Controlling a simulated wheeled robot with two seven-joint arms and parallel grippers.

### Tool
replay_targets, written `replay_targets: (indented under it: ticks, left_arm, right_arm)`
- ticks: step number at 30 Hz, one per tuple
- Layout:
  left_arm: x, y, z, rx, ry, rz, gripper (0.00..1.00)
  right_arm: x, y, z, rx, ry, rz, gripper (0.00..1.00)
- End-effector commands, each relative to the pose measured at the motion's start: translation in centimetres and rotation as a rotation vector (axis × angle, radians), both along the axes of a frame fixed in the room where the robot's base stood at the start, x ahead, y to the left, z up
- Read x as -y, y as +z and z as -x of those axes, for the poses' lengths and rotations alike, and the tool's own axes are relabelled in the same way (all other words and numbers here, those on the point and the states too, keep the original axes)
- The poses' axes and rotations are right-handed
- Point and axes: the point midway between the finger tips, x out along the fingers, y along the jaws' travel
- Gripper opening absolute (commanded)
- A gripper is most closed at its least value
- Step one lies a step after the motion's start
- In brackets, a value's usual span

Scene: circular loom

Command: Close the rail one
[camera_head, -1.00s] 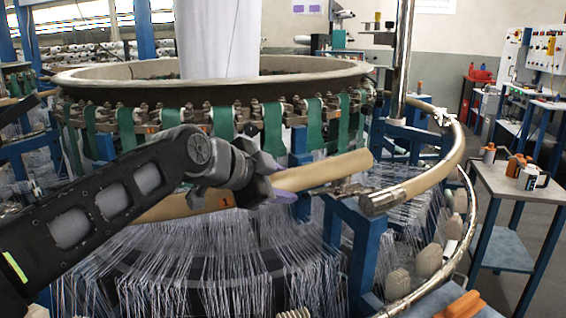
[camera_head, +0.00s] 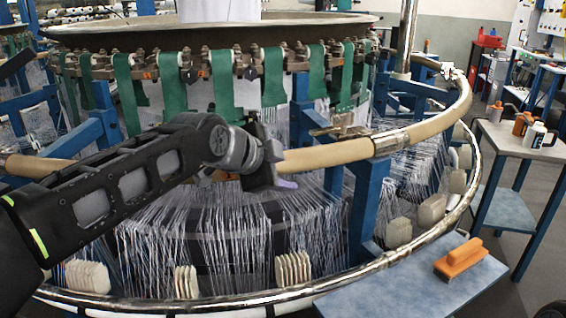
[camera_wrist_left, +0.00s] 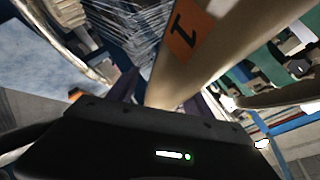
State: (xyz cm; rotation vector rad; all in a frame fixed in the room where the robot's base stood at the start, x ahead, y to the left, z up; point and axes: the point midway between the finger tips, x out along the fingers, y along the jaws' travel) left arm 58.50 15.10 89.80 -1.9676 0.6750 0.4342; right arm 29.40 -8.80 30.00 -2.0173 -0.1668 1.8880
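Rail one is a beige curved rail (camera_head: 325,156) crossing the front of the loom. Its orange label with a 1 (camera_wrist_left: 182,40) shows in the left wrist view. Its right end lies in line with the metal sleeve (camera_head: 391,143) of the fixed curved rail (camera_head: 440,121); whether a small gap is left there I cannot tell. My left gripper (camera_head: 268,172) is around rail one near its right part and appears shut on it, with a fingertip showing below the rail. The upper finger is mostly hidden. My right gripper is not in view.
The round loom body (camera_head: 200,36) with green straps stands behind. White threads hang below the rail. A lower metal ring (camera_head: 330,283) runs around the front. An orange-handled tool (camera_head: 460,258) lies on a grey-blue panel (camera_head: 400,293). A side table (camera_head: 520,143) with bottles stands right.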

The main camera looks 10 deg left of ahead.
Motion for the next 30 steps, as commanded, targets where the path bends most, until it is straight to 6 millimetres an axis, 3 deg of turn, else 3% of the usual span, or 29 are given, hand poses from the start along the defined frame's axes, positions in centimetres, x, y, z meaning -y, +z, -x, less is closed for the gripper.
replay_targets:
  ticks: [4,14,30]
  left_arm:
    - [0.0,-0.2,0.0,-0.004,-0.001,0.0,0.65]
    - [-0.1,0.4,0.3,0.004,0.001,0.001,0.65]
    - [-2.0,4.3,5.9,0.0,0.0,0.001,0.65]
  right_arm:
    - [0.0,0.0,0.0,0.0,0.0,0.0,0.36]
    - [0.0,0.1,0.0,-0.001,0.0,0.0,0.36]
    - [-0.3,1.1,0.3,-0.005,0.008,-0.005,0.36]
